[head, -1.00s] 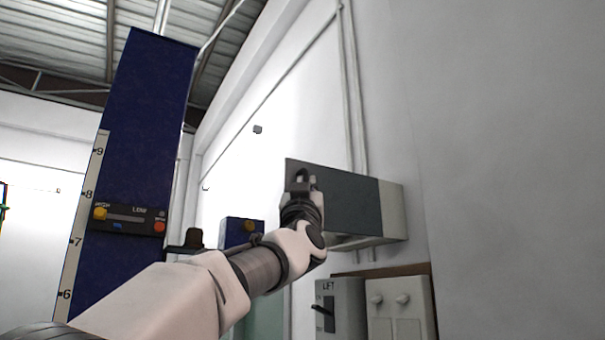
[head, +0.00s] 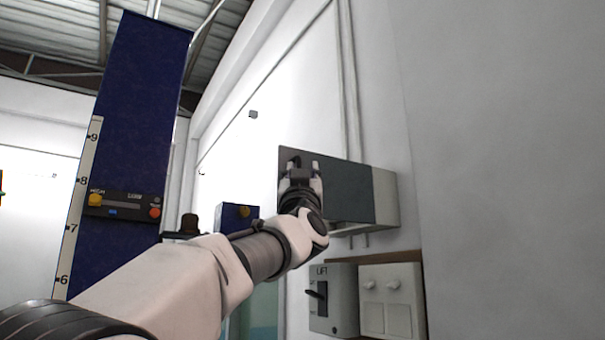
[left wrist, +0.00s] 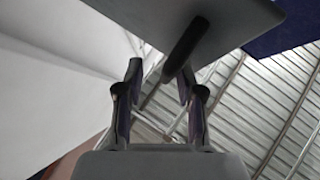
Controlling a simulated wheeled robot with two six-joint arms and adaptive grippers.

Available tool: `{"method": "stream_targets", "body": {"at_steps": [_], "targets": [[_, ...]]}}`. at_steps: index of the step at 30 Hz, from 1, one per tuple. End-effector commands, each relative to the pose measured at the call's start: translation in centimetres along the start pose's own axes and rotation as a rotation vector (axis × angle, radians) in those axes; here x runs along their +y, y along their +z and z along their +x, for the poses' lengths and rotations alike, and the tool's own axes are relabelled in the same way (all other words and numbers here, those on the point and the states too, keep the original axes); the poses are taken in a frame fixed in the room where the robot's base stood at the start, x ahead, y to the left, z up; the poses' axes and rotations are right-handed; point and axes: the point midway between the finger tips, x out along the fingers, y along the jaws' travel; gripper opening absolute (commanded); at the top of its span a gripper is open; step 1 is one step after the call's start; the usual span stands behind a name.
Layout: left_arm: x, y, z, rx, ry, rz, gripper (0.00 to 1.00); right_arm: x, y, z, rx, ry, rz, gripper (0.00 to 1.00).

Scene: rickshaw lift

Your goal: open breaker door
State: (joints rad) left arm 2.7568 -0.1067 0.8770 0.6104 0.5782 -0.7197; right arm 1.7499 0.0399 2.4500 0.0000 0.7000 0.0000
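The breaker box (head: 385,198) is light grey and fixed to the white wall right of centre in the head view. Its dark grey door (head: 345,187) faces me, and my left gripper (head: 303,166) is in front of the door's left part. In the left wrist view the door (left wrist: 235,22) is a grey panel across the top. A dark rod-like handle (left wrist: 186,48) sticks out from it. My left gripper (left wrist: 158,70) is open, its fingertips apart, with the handle's end close to the right fingertip. I cannot tell whether they touch. My right gripper is not in view.
Below the breaker box are a grey LIFT switch box (head: 333,300) and a pale box with two knobs (head: 391,300). A tall blue lift column (head: 140,120) with a scale and buttons stands left. Bare wall lies to the right.

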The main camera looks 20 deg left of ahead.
Motion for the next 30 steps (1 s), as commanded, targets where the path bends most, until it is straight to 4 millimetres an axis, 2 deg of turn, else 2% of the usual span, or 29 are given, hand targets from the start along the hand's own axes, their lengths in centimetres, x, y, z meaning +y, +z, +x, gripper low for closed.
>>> {"method": "stream_targets", "body": {"at_steps": [5,12,17,30], "targets": [[0.0,0.0,-1.1,-0.002,0.0,0.002,0.37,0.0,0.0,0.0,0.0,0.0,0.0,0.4],[0.1,-0.1,-5.1,-0.001,0.002,0.004,0.37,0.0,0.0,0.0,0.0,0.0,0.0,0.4],[0.2,0.0,-7.1,0.001,0.001,0.002,0.37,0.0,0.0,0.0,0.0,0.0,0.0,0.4],[0.1,0.0,-7.5,0.003,0.0,0.001,0.37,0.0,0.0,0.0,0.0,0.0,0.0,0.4]]}}
